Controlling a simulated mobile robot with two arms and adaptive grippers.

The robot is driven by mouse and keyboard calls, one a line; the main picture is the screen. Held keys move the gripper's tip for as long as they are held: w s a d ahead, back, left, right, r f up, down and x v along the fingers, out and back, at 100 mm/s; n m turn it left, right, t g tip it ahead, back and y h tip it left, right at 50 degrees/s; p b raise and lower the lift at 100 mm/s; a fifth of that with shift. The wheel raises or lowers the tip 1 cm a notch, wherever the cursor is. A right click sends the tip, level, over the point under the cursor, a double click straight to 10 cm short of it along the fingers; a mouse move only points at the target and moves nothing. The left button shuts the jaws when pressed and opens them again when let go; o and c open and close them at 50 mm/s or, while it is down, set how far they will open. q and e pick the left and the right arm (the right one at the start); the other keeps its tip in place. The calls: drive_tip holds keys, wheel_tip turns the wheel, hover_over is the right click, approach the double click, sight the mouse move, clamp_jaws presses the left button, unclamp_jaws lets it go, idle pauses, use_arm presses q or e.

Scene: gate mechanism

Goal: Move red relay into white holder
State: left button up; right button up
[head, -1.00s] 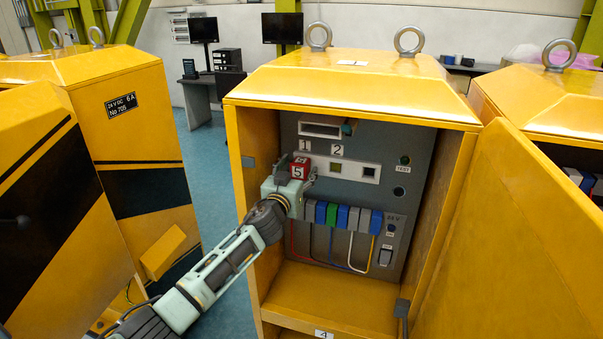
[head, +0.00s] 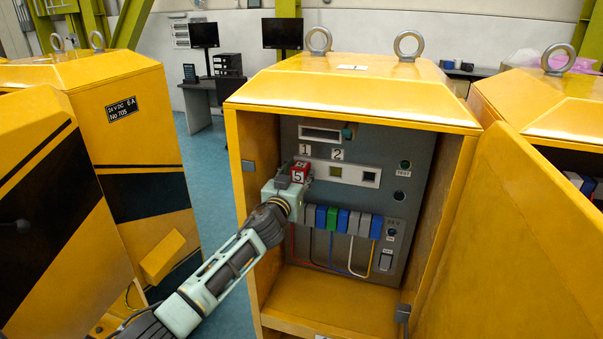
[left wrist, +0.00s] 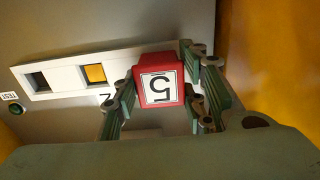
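The red relay (head: 299,172), a block with a white "5" label, is between the fingers of my left gripper (head: 303,175). In the left wrist view the relay (left wrist: 160,86) has a finger on each side, and my gripper (left wrist: 160,72) looks shut on it. The white holder (head: 348,173) is a strip on the grey panel inside the open cabinet, with square openings, one yellowish. The holder (left wrist: 57,76) also shows in the left wrist view. The relay covers the holder's end below the "1" label; whether it is seated there cannot be told. My right gripper is not in view.
A row of blue, green and grey modules (head: 342,220) with coloured wires lies below the holder. The cabinet's side walls and open yellow door (head: 520,240) bound the space. The cabinet floor (head: 335,300) is clear. Another yellow cabinet (head: 125,130) stands at left.

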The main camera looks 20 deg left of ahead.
sight(298, 176)
use_arm(q)
drive_tip(key=c, duration=0.6)
drive_tip(key=shift+s, duration=0.1)
drive_tip(key=shift+s, duration=0.25)
drive_tip(key=shift+s+p, duration=0.15)
drive_tip(key=shift+p, duration=0.15)
drive_tip(key=shift+s, duration=0.2)
drive_tip(key=shift+s+p, duration=0.5)
drive_tip(key=shift+s, duration=0.35)
drive_tip(key=shift+s+a+p, duration=0.1)
drive_tip(key=shift+s+p, duration=0.35)
drive_tip(key=shift+s, duration=0.8)
